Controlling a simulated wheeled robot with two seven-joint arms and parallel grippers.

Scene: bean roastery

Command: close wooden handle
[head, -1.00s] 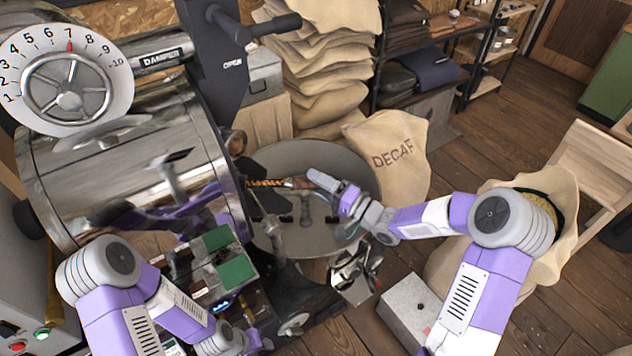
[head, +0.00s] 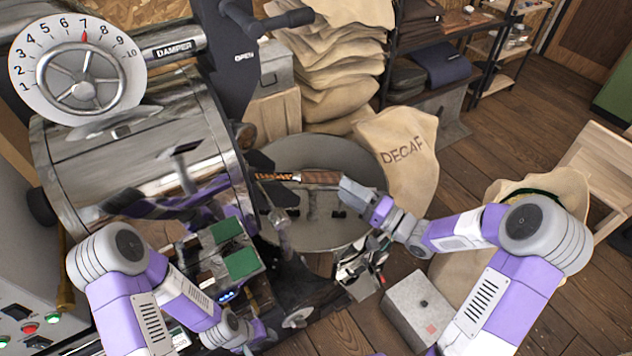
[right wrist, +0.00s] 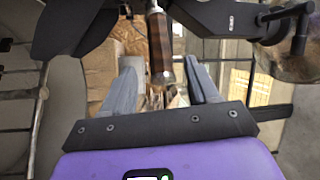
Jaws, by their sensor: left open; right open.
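The wooden handle (head: 321,177) is brown with a metal end and points right, away from the roaster drum, above the round grey cooling pan. A narrow scoop of brown beans (head: 275,177) joins its left end. My left gripper (head: 262,329) is open, low by the roaster's front.
The roaster drum (head: 130,140) stands left, with a dark lever marked OPEN (head: 240,50) above the handle. The cooling pan (head: 355,228) lies below. A grey box (head: 420,310) is on the floor at right.

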